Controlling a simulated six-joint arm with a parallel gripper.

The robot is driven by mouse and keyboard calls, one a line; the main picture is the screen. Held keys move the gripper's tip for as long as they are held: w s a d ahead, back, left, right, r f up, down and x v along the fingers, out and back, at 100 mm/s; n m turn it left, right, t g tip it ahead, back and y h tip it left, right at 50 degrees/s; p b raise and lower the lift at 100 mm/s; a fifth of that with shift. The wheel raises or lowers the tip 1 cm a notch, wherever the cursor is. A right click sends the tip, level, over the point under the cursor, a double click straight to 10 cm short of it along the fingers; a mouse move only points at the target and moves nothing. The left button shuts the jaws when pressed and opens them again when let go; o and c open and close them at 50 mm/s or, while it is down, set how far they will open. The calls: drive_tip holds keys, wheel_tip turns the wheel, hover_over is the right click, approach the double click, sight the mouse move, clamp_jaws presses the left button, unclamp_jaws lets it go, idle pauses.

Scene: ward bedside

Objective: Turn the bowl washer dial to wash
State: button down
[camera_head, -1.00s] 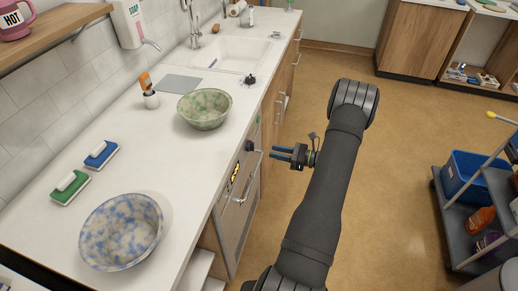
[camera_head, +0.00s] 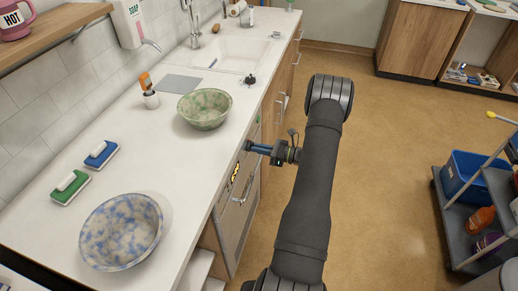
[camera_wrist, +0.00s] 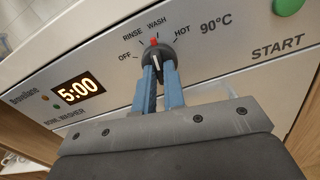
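The bowl washer (camera_head: 235,195) is the silver-fronted machine under the counter. Its panel also shows in the wrist view (camera_wrist: 215,62). The dark round dial (camera_wrist: 158,48) has a red mark at its top, which points close to the WASH label, between RINSE and HOT. My gripper (camera_wrist: 157,68) has its two blue fingers close together, one on each side of the dial's grip, and looks shut on it. In the head view my gripper (camera_head: 249,146) reaches the washer's front from the right. The fingers hide the dial's lower part.
The display (camera_wrist: 78,91) reads 5:00. A green START button (camera_wrist: 288,6) is at the panel's upper right. A green-speckled bowl (camera_head: 205,108) and a blue-speckled bowl (camera_head: 121,231) stand on the counter (camera_head: 165,160). A cart with a blue bin (camera_head: 466,172) stands right, with clear floor between.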

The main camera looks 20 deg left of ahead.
drive_tip(key=shift+m, duration=1.1)
drive_tip(key=c, duration=1.5)
unclamp_jaws()
drive_tip(key=shift+d, duration=0.1)
drive_tip(key=d, duration=1.7)
drive_tip(key=a, duration=1.7)
